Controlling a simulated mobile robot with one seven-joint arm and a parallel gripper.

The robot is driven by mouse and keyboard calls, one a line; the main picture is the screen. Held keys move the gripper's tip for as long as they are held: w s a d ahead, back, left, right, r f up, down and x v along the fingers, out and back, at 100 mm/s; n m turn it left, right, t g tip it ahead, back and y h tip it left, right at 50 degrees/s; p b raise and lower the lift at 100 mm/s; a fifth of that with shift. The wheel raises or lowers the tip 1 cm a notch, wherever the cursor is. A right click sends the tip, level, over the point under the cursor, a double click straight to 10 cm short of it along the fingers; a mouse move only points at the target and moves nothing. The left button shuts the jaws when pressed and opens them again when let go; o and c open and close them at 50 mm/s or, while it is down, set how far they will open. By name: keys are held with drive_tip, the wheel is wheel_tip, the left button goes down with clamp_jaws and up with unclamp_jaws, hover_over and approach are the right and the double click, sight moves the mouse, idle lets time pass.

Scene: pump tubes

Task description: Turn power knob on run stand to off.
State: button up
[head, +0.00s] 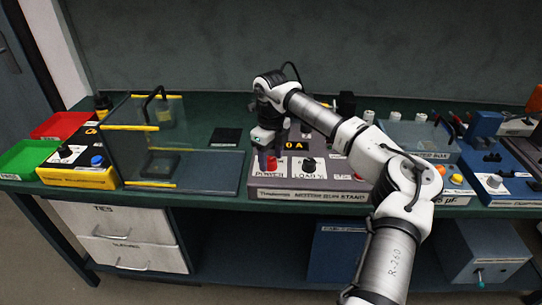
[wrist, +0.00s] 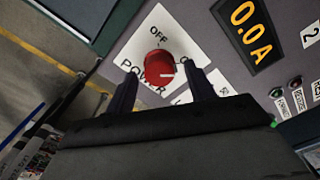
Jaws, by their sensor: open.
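The run stand (head: 312,195) is a grey box at the middle front of the bench, labelled MOTOR RUN STAND. Its red power knob (head: 271,162) is at the panel's left, and it also shows in the wrist view (wrist: 157,65). The knob's white mark points right, away from the OFF label above it. Another label right of the knob is partly hidden by a finger. My gripper (head: 268,148) is over the knob, pointing down. In the wrist view my gripper (wrist: 162,78) is open, one finger each side of the knob. I cannot tell whether they touch it.
The stand's display (wrist: 251,31) reads 0.0 A. A black load knob (head: 308,164) sits right of the power knob. A clear-shielded station (head: 205,165) stands left, with a yellow box (head: 80,178) beyond it. Blue equipment (head: 490,182) is at the right.

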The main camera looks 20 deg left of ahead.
drive_tip(key=shift+f, duration=0.4)
drive_tip(key=shift+c, duration=0.4)
drive_tip(key=c, duration=0.9)
